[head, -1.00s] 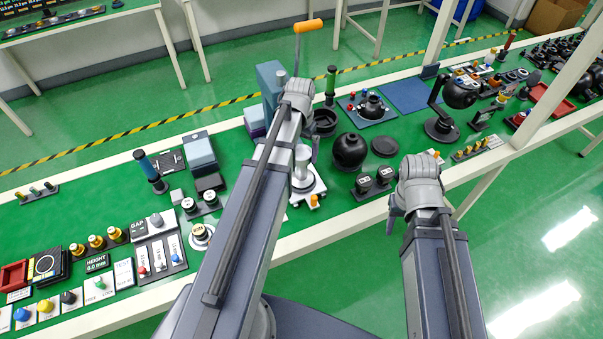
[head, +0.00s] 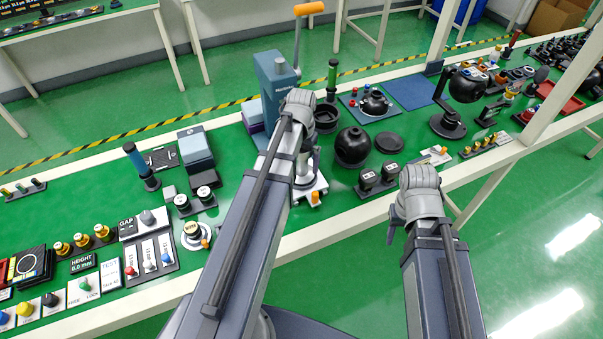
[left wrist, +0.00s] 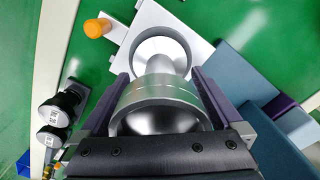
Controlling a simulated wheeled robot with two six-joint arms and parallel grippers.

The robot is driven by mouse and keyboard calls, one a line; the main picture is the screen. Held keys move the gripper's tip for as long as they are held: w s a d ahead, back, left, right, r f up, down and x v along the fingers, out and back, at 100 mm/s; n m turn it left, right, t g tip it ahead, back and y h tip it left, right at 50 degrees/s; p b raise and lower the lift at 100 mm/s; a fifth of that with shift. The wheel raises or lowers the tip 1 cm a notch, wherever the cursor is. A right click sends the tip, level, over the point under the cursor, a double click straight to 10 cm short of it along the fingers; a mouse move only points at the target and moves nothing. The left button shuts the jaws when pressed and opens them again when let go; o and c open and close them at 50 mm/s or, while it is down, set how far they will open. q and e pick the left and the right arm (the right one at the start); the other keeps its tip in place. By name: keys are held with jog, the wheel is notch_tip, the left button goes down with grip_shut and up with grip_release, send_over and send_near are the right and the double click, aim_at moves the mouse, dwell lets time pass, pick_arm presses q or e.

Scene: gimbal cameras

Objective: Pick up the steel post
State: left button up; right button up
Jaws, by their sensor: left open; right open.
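The steel post (left wrist: 160,105) is a shiny silver cylinder with a wide ringed top, seen from above in the left wrist view. It stands on a pale plate (left wrist: 122,30) with an orange knob. In the head view the post (head: 304,168) is partly hidden behind my left arm. My left gripper (left wrist: 160,80) is open, with one dark finger on each side of the post. I cannot tell whether either finger touches it. In the head view my left gripper (head: 298,105) is pointed down over the post. My right gripper (head: 402,212) is open and empty at the table's front edge.
A blue press (head: 272,80) with an orange-handled lever stands close behind the post. A black sphere (head: 353,147) and two small black-capped items (head: 378,178) are to the right. Blue-grey blocks (head: 196,150) and a gauge panel (head: 152,255) are to the left.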

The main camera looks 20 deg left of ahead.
pick_arm(q)
grip_shut()
dwell(0.8)
